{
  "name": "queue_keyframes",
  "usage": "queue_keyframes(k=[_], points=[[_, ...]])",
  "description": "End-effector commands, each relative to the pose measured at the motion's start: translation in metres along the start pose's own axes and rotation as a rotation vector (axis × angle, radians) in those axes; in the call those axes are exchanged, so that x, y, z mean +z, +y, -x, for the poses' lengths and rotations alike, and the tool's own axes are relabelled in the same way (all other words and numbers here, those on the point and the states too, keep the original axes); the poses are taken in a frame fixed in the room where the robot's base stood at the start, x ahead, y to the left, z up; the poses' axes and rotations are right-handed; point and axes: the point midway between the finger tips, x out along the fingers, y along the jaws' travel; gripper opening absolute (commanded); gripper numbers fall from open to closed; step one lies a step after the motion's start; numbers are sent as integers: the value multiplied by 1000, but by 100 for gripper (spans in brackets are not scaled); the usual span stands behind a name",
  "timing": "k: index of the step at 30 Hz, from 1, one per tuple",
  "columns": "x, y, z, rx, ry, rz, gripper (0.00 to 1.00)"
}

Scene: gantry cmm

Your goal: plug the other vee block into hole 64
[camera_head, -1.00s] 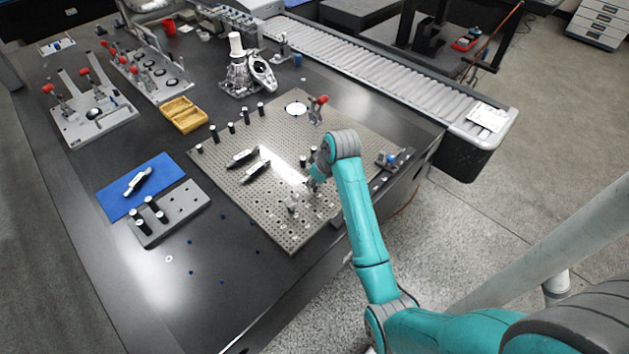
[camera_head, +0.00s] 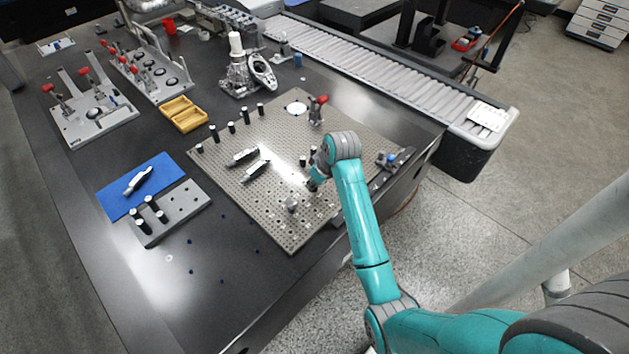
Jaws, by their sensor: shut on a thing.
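The perforated grey fixture plate (camera_head: 240,180) lies on the dark table, its grid of holes too fine to tell hole 64. A small grey block, which looks like a vee block (camera_head: 292,204), stands near the plate's front part. My gripper (camera_head: 313,185) is over the right part of the plate, up and right of that block. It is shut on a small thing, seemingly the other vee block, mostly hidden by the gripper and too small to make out. I cannot tell if the held thing touches the plate.
Two metal bars (camera_head: 256,170) lie mid-plate, with several black posts (camera_head: 231,127) along its far left edge. A red-knobbed clamp (camera_head: 317,110) stands at the back right. A blue mat (camera_head: 155,173) and a pin rack (camera_head: 192,204) lie left. A roller conveyor (camera_head: 370,75) runs behind.

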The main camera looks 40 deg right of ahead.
Motion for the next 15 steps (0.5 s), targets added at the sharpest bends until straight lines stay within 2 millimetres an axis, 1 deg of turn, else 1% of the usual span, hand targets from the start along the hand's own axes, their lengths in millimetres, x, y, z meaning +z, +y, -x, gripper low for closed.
queue_keyframes(k=[15], points=[[3, 0, -8, 0, 0, 0, 0]])
